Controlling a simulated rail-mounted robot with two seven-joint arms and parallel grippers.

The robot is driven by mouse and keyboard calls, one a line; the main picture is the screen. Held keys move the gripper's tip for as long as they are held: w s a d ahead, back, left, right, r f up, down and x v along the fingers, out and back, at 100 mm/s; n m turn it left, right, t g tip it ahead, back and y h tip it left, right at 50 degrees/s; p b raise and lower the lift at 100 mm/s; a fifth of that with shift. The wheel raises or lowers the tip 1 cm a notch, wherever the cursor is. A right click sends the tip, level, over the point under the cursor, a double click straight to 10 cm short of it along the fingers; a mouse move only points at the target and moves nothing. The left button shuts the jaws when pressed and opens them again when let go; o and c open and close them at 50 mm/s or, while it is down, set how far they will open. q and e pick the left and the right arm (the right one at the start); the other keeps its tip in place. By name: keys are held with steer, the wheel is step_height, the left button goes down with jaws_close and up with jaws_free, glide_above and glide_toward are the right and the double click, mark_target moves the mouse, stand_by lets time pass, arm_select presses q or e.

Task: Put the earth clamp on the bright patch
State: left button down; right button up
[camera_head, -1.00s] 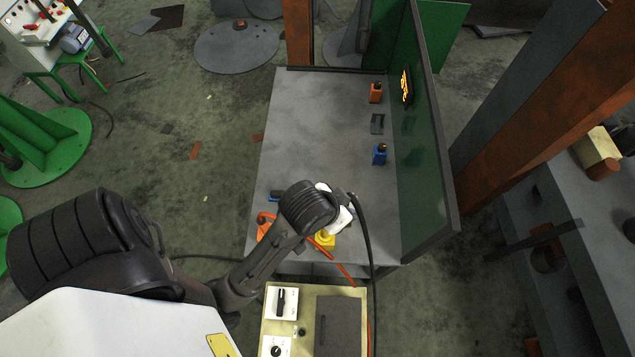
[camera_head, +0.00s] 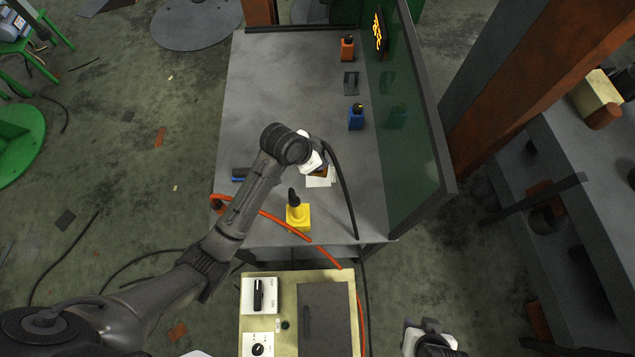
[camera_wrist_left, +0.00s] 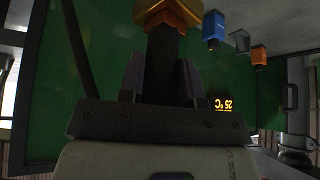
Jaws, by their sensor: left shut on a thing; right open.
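My left gripper (camera_wrist_left: 160,75) is shut on the dark body of the earth clamp (camera_wrist_left: 162,55). Its copper-coloured jaws (camera_wrist_left: 170,13) point away from the wrist. In the head view the left gripper (camera_head: 313,160) is over the grey table, largely hidden by its own wrist. A brown bit of the clamp (camera_head: 321,171) shows below it, over the pale bright patch (camera_head: 318,182). I cannot tell if clamp and patch touch. My right gripper (camera_head: 430,328) is open and looks empty at the bottom edge, right of the cream machine.
A red cable (camera_head: 265,212) and a black cable (camera_head: 344,195) cross the table. The table's left rear is clear.

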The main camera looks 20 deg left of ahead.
arm_select(q)
steer(key=shift+w+a+f+m+g+h+b, duration=0.3)
steer(key=shift+w+f+b, duration=0.9)
steer(key=shift+f, duration=2.1)
steer(key=shift+w+a+f+m+g+h+b, duration=0.1)
steer(key=shift+w+a+f+m+b, duration=0.75)
steer(key=shift+f, duration=2.4)
steer(key=shift+w+a+f+n+g+h+b, duration=0.15)
steer(key=shift+w+f+b, duration=1.3)
steer(key=shift+f, duration=1.85)
arm_select(e)
step_height(320, 180, down, 9)
arm_select(q)
steer(key=shift+s, duration=0.1)
arm_select(e)
steer(key=shift+w, duration=0.1)
arm_select(q)
steer(key=shift+f, duration=0.1)
steer(key=shift+f, duration=0.1)
steer(key=c, duration=1)
jaws_free()
steer(key=shift+o, duration=1)
arm_select(e)
steer(key=shift+d, duration=0.1)
